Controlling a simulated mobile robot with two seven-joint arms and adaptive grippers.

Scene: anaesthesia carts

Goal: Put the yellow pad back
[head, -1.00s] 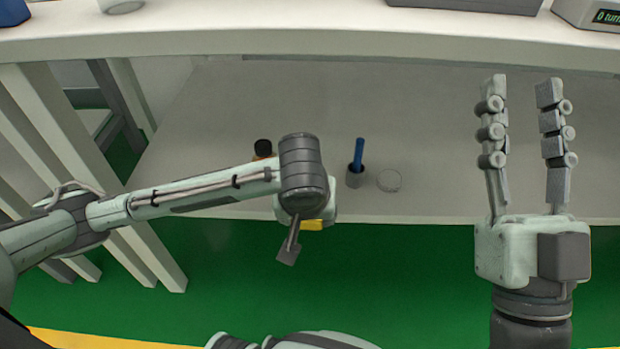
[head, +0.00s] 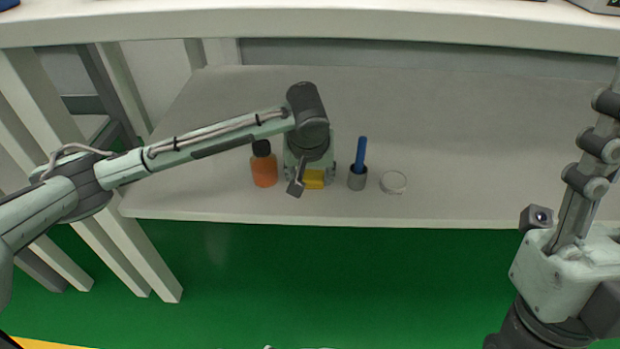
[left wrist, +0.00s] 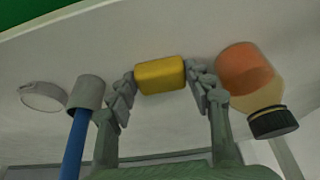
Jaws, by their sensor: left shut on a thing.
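The yellow pad (head: 314,180) is a small block between the fingers of my left gripper (head: 310,182), partly hidden by my wrist in the head view. In the left wrist view the pad (left wrist: 160,76) sits between both fingertips of the left gripper (left wrist: 161,82), which is shut on it.
An orange bottle with a black cap (head: 264,168) stands just left of the pad. The lower shelf (head: 480,150) is bare further right. The upper top (head: 330,28) overhangs behind.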

